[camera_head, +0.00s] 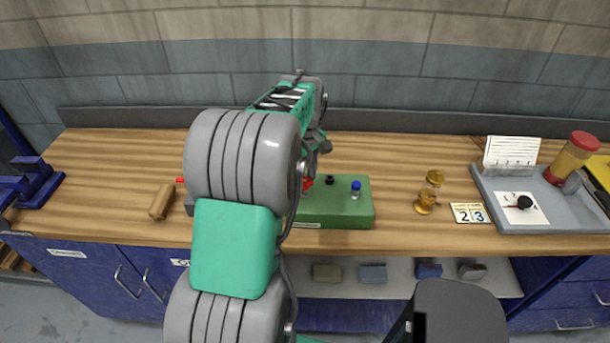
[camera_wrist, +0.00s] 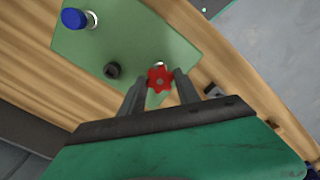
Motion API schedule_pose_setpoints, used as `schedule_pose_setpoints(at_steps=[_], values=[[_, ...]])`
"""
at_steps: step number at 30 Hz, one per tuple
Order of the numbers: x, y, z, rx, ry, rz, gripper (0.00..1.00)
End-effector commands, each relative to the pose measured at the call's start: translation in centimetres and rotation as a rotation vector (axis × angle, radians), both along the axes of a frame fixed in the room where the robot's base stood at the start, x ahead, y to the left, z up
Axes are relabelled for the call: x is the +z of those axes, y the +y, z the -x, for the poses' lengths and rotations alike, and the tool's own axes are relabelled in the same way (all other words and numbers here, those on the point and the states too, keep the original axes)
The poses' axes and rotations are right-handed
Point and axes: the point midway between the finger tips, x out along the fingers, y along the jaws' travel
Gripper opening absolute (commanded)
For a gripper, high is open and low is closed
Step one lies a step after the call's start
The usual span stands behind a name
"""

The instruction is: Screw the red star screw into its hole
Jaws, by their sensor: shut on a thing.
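The red star screw (camera_wrist: 159,79) sits between the two fingertips of my gripper (camera_wrist: 158,92) in the wrist view, and the jaws are shut on it. In the head view the red screw (camera_head: 308,184) shows beside my arm, over the left part of the green block (camera_head: 345,212). The green block (camera_wrist: 165,35) also lies below the gripper in the wrist view. A small bright ring shows at the far edge of the star head. The hole under the screw is hidden, so I cannot tell how deep the screw sits.
A blue-capped screw (camera_head: 356,189) and a black knob (camera_head: 329,180) stand on the green block. To the right are an amber hourglass-like object (camera_head: 429,192), number cards (camera_head: 469,213) and a grey tray (camera_head: 488,196). A wooden piece (camera_head: 162,201) lies left of my arm.

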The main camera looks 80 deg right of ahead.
Motion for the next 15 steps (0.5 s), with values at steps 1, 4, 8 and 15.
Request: schedule_pose_setpoints(at_steps=[1, 4, 8, 15], values=[[0.01, -0.02, 0.0, -0.003, 0.0, 0.001, 0.0], [0.0, -0.02, 0.0, -0.001, 0.0, 0.001, 0.0], [0.04, -0.02, 0.0, -0.04, 0.0, 0.001, 0.0], [0.01, 0.0, 0.0, -0.382, 0.0, 0.0, 0.0]])
